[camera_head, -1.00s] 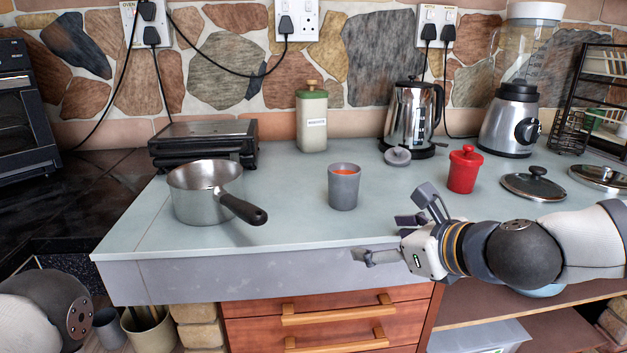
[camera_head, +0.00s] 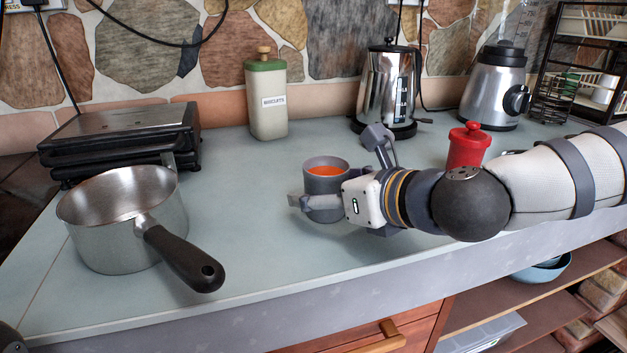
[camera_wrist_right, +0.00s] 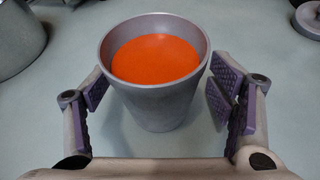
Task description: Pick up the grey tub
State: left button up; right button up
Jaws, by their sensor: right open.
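The grey tub (camera_head: 323,205) stands upright on the pale counter, with orange contents showing inside its rim. It also shows in the right wrist view (camera_wrist_right: 155,105), between the two purple-padded fingers. My right gripper (camera_head: 336,172) is open around the tub, one finger on each side. In the wrist view the left finger's pad is very near the tub's wall, and a small gap shows at the right finger. Whether either finger touches it I cannot tell. The gripper body hides part of the tub in the head view.
A steel saucepan (camera_head: 115,240) stands at left, its black handle pointing toward the front edge. A biscuit tin (camera_head: 267,105), a kettle (camera_head: 384,90) and a blender (camera_head: 492,90) stand at the back. A red canister (camera_head: 467,146) is behind my right arm. The counter (camera_head: 240,200) left of the tub is clear.

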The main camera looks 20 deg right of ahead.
jog(key=shift+w+a+f, duration=0.2)
jog(key=shift+w+f, duration=0.2)
jog(key=shift+w, duration=0.15)
jog(key=shift+s+r, duration=0.45)
jog(key=shift+s, duration=0.4)
jog(key=c, duration=0.3)
pick_arm(q)
jog(key=shift+s+a+f, duration=0.1)
jog(key=shift+s, duration=0.05)
pick_arm(e)
jog(key=shift+w+f, duration=0.1)
jog(key=shift+w, duration=0.05)
jog(key=c, duration=1.1)
jog(key=shift+c, duration=0.2)
